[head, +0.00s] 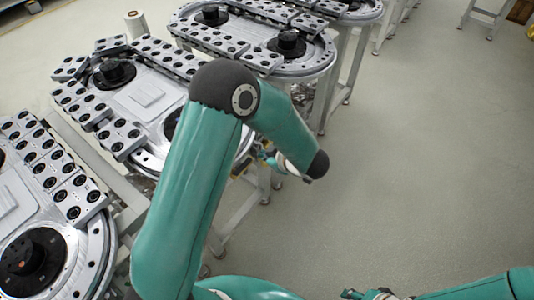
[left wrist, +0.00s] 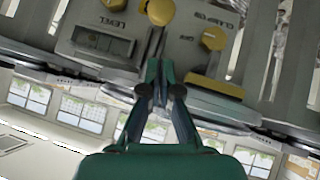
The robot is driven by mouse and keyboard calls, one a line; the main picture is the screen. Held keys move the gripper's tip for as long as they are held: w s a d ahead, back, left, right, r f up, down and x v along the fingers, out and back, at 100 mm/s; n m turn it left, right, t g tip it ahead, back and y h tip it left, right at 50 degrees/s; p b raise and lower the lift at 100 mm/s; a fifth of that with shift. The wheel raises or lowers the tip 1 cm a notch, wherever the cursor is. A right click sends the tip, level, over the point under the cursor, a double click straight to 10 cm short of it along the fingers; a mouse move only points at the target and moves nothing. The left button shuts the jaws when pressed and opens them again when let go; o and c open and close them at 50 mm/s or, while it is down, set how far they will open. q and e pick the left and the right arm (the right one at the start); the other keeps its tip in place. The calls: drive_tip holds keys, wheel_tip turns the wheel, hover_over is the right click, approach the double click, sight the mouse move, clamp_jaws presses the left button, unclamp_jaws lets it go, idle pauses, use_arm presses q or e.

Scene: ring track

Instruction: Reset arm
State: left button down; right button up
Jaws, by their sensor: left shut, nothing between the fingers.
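My left arm (head: 185,190) rises from the bottom of the head view, bends at a dark elbow and comes down to the right, beside the ring tracks. My left gripper (left wrist: 160,68) shows in the left wrist view with its teal fingers together and empty. It points at the side of a grey machine part with yellow knobs (left wrist: 161,12); whether it touches cannot be told. In the head view the gripper is largely hidden behind the forearm. My right arm (head: 510,286) enters at the bottom right, low and cut off by the frame; its finger state is unclear.
Ring tracks with grey carriers stand at the left (head: 60,185), in the middle (head: 145,95) and at the back (head: 245,30). Metal table legs (head: 335,75) stand under them. The grey floor (head: 430,150) at the right is clear.

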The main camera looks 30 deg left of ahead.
use_arm(q)
drive_tip(key=v, duration=0.9)
wheel_tip(320, 180, down, 14)
drive_tip(key=w+d+m+t+h, duration=0.25)
drive_tip(key=m+h, duration=0.35)
drive_tip(key=m, duration=0.3)
drive_tip(key=s+d+f+m+g+h, duration=0.1)
drive_tip(key=s+d+f+m+h, duration=0.1)
drive_tip(key=s, duration=0.4)
drive_tip(key=s+d+f+m+g+h, duration=0.2)
drive_tip(key=s+f, duration=0.2)
drive_tip(key=s, duration=0.3)
drive_tip(key=s+d+f+m+g+h, duration=0.2)
drive_tip(key=s+m, duration=0.1)
drive_tip(key=s, duration=0.3)
drive_tip(key=shift+d+f+h, duration=0.4)
